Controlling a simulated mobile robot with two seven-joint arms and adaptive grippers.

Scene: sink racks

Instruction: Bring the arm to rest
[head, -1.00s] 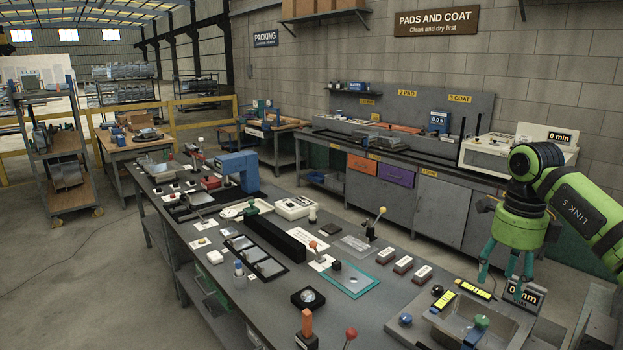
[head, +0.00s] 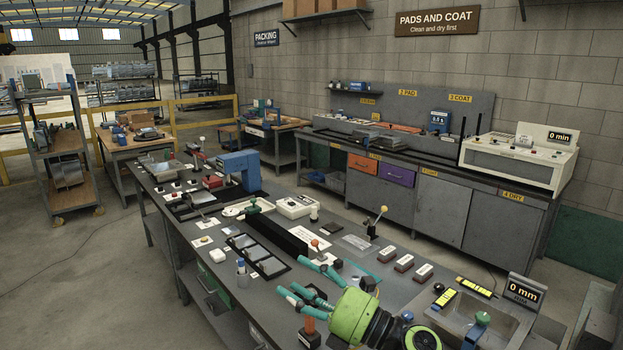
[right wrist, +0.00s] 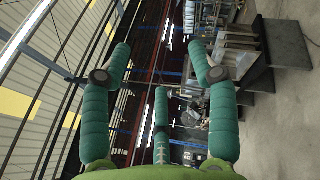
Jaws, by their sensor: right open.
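My right gripper (head: 307,284) reaches over the front part of the long grey bench (head: 215,283) in the head view, its fingers pointing left. Its green palm and teal fingers hide part of the bench top behind them. In the right wrist view the three teal fingers of the right gripper (right wrist: 160,64) are spread apart with nothing between them. They face the hall's roof, beams and distant racks. My left gripper is in neither view.
A red-orange block (head: 309,326) on a dark base stands just below the fingers. A teal-edged plate lies partly hidden behind the gripper. The aisle floor at left is clear.

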